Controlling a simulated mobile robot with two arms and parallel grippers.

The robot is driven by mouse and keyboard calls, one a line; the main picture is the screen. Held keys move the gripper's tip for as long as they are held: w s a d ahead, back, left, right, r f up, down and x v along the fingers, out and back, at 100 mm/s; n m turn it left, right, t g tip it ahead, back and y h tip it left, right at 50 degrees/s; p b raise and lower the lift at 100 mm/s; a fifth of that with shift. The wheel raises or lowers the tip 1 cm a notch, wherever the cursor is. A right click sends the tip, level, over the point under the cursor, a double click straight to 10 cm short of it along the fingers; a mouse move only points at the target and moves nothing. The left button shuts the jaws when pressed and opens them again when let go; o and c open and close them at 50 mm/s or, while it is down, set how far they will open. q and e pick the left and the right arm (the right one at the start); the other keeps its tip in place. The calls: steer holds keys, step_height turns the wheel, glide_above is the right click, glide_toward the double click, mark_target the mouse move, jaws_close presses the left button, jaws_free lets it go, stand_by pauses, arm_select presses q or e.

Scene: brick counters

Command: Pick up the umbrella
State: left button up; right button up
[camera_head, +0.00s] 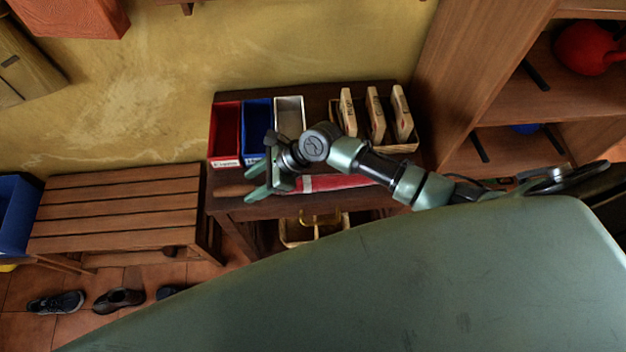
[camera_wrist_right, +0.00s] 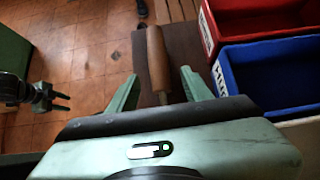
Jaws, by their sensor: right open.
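The umbrella (camera_head: 337,182), red with a pale band, lies folded along the front of the dark wooden table. Its brown wooden handle (camera_head: 234,190) points left; in the right wrist view the handle (camera_wrist_right: 157,58) lies between the fingertips and ahead of them. My right gripper (camera_head: 257,181) is open over the handle end of the umbrella, and its arm hides part of the umbrella. In the right wrist view the fingers (camera_wrist_right: 158,82) are spread on both sides of the handle's shaft. What looks like my left gripper (camera_wrist_right: 45,98) shows small and dark at the left; its jaws are unclear.
A red bin (camera_head: 225,130), a blue bin (camera_head: 256,112) and a grey bin (camera_head: 290,115) stand behind the gripper. A crate (camera_head: 403,148) with upright wooden pieces is to their right. A slatted bench (camera_head: 115,210) stands left, with shoes on the floor before it.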

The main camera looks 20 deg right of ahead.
steer(key=shift+x, duration=1)
jaws_close()
steer(key=shift+r, duration=0.15)
